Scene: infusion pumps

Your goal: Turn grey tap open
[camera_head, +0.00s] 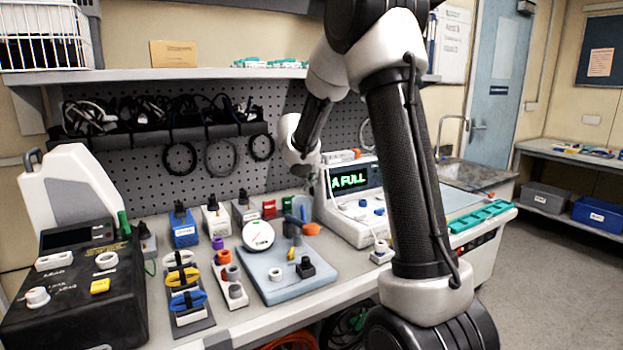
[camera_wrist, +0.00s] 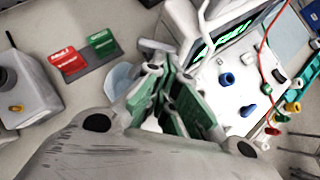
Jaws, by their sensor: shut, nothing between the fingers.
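I cannot pick out a grey tap for certain. A light grey lever-like part (camera_wrist: 155,46) shows just beyond my fingertips in the wrist view, beside the pump with the green display; it may be the tap. My gripper (camera_wrist: 170,75), with green-padded fingers, is shut and empty. It points down at the bench between the red and green blocks and the pump (camera_wrist: 215,45). Whether it touches the grey part I cannot tell. In the head view the pump (camera_head: 350,205) stands right of my wrist, and the fingers are hard to make out.
A blue-grey board (camera_head: 285,285) with a white gauge (camera_head: 258,235) lies in front. A strip of coloured knobs (camera_head: 231,275) and a black box (camera_head: 75,295) are to its left. A red block (camera_wrist: 67,61) and a green block (camera_wrist: 102,42) stand near my gripper. A shelf (camera_head: 190,74) hangs above.

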